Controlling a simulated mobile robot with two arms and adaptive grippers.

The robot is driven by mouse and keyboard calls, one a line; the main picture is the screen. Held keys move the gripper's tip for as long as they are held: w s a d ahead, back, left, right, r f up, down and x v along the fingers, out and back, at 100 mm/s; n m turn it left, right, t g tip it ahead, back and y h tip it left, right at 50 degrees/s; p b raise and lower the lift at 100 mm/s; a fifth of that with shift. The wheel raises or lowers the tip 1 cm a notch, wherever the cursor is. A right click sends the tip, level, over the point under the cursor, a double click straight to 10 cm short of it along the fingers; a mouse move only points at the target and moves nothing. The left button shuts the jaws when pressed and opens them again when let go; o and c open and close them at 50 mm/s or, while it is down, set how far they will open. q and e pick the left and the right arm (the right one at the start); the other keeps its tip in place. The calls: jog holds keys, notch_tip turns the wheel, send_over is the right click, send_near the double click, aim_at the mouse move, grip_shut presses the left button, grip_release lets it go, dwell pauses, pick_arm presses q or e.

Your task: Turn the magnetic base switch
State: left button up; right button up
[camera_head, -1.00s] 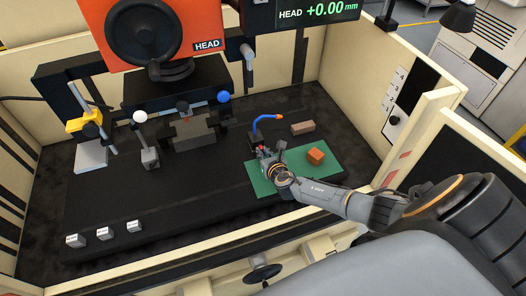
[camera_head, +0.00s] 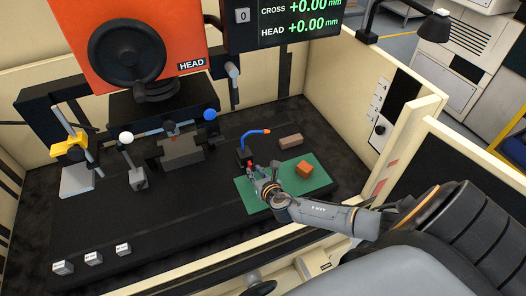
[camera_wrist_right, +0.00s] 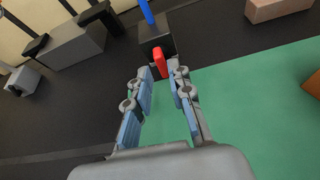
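The magnetic base is a small black block (camera_head: 244,157) with a blue hose (camera_head: 248,137) that ends in an orange tip. In the right wrist view, the black block (camera_wrist_right: 156,34) carries a red switch lever (camera_wrist_right: 160,62) on its near face. My right gripper (camera_head: 254,172) is just in front of the base. In the wrist view its fingers (camera_wrist_right: 163,73) are apart, with the lower end of the red lever seen in the gap between the fingertips. Whether a finger touches the lever cannot be told. My left gripper is not in view.
A green mat (camera_head: 310,187) lies beneath my right gripper with an orange block (camera_head: 304,169) on it. A brown bar (camera_head: 291,140) lies behind the mat. A grey vise (camera_head: 180,150) and a white-knobbed lever (camera_head: 126,138) stand to the left. The cream enclosure wall (camera_head: 412,125) is at right.

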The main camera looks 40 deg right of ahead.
jog(key=v, duration=0.8)
jog(key=shift+s, duration=0.15)
jog(key=shift+a, duration=0.1)
